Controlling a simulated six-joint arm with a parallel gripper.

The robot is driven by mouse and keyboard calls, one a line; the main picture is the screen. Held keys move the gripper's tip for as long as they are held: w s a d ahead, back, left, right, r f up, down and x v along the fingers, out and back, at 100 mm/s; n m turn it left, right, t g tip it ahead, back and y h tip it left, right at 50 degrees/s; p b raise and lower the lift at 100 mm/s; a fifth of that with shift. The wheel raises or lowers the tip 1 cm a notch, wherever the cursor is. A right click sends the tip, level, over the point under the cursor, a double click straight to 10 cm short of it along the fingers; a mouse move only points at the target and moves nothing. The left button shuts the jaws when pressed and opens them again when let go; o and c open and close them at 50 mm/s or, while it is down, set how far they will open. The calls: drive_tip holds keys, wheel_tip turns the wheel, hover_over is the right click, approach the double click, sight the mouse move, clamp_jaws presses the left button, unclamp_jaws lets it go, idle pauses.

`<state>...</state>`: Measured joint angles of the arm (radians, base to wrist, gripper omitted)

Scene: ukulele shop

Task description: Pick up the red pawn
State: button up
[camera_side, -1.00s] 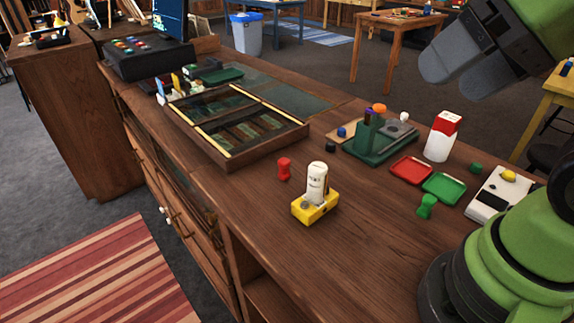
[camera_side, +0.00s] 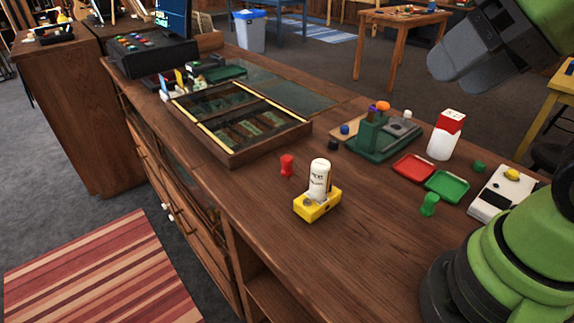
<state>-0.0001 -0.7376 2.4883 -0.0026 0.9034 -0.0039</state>
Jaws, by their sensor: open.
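The red pawn (camera_side: 287,165) stands upright on the wooden counter, just behind and left of a white cylinder on a yellow base. Nothing touches it that I can see. My gripper (camera_side: 458,72) is high at the upper right, well above the counter and far to the right of the pawn. Its grey fingers point down and to the left. They are empty and open.
The yellow base (camera_side: 317,204) with its white cylinder (camera_side: 319,179) stands close to the pawn. A wooden display case (camera_side: 236,156) lies behind. To the right are a green stand (camera_side: 385,148), a red tray (camera_side: 413,168), a green tray (camera_side: 447,186), a green pawn (camera_side: 429,204) and a red-white carton (camera_side: 446,134).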

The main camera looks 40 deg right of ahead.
drive_tip(key=w+r+n+g, duration=0.1)
drive_tip(key=w+r, duration=0.1)
drive_tip(key=w, duration=0.4)
drive_tip(key=n+g+h, duration=0.2)
drive_tip(key=n+g, duration=0.3)
drive_tip(key=g, duration=0.1)
hover_over(287, 158)
drive_tip(key=f, duration=2.6)
drive_tip(key=shift+d, duration=0.2)
wheel_tip(287, 158, down, 6)
drive_tip(key=shift+a+r, duration=0.1)
drive_tip(key=shift+a, duration=0.05)
drive_tip(key=c, duration=1)
